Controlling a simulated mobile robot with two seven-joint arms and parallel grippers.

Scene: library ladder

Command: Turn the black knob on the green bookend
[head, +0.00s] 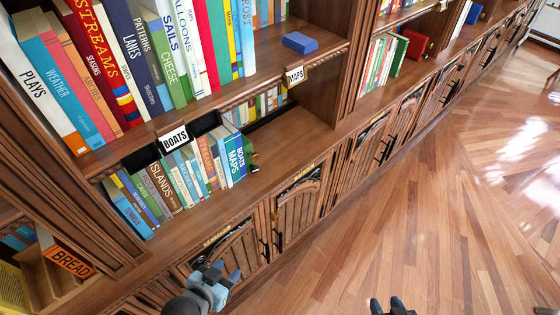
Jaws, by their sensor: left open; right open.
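A small dark green piece (249,158) stands at the right end of the lower row of books, against the book marked MAPS. It looks like the green bookend, mostly hidden by the books; I cannot make out its black knob clearly. My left gripper (228,272) is open and empty in front of the cabinet doors, below the lower shelf and apart from the bookend. My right gripper (391,306) shows only its dark fingertips at the bottom edge, open over the floor, far from the shelf.
Bare shelf (290,138) lies right of the bookend. A blue box (300,42) and a red box (417,44) sit on other shelves. The wooden floor (440,190) is clear.

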